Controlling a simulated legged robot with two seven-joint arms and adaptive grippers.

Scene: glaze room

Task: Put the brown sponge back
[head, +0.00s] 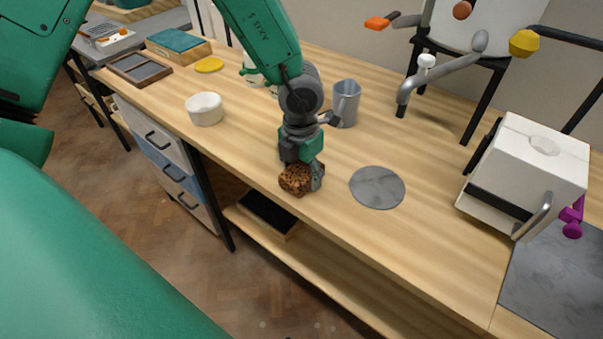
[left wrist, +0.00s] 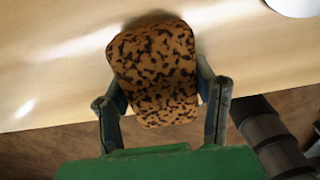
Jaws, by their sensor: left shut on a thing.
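The brown sponge (head: 295,180) is a speckled brown block with dark spots. My left gripper (head: 303,175) is shut on it at the front edge of the wooden bench (head: 330,205). In the left wrist view, the sponge (left wrist: 155,70) sits between the two fingers of the left gripper (left wrist: 162,105), one on each side. Whether the sponge touches the bench top cannot be told. My right gripper is not in view.
A round grey disc (head: 377,187) lies right of the sponge. A grey jug (head: 346,102) stands behind it, a white bowl (head: 205,108) to the left. A white box-shaped device (head: 527,170) stands at the right. A lower shelf (head: 300,252) runs below the bench.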

